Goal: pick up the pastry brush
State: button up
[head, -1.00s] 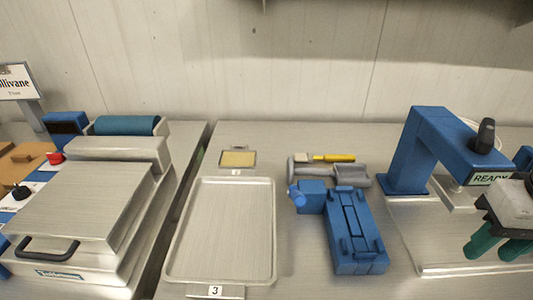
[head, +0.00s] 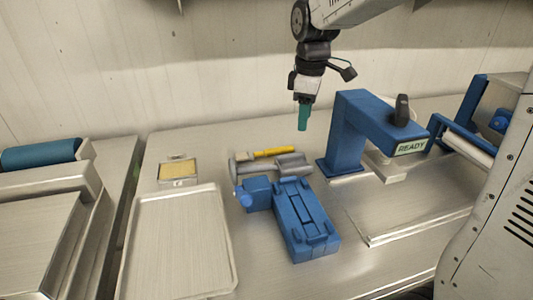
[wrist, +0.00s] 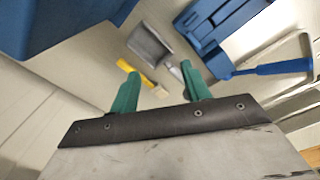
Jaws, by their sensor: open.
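The pastry brush (head: 270,152) has a yellow handle and pale bristles. It lies on the metal counter behind a grey metal scoop (head: 290,163), with its bristle end to the left. In the wrist view the yellow handle (wrist: 126,66) shows near the left finger, and the bristle end lies between and beyond the two fingers. My gripper (head: 304,122) points down above the counter, to the right of and higher than the brush. In the wrist view its teal fingers (wrist: 160,70) are apart with nothing held between them.
A blue block fixture (head: 305,222) stands in front of the scoop. A blue arch-shaped device (head: 365,125) with a READY sign stands to the right, close to my gripper. An empty metal tray (head: 180,245) and a small framed yellow pad (head: 179,170) lie left. The wall rises behind.

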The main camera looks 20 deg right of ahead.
jog(key=w+a+f+n, duration=0.1)
jog(key=w+f+n, duration=0.4)
jog(key=w+f, duration=0.5)
jog(key=n, duration=0.1)
send_over(279, 148)
notch_tip(279, 148, down, 3)
jog(key=shift+w+r, duration=0.1)
jog(key=shift+f, duration=2.8)
grip_shut()
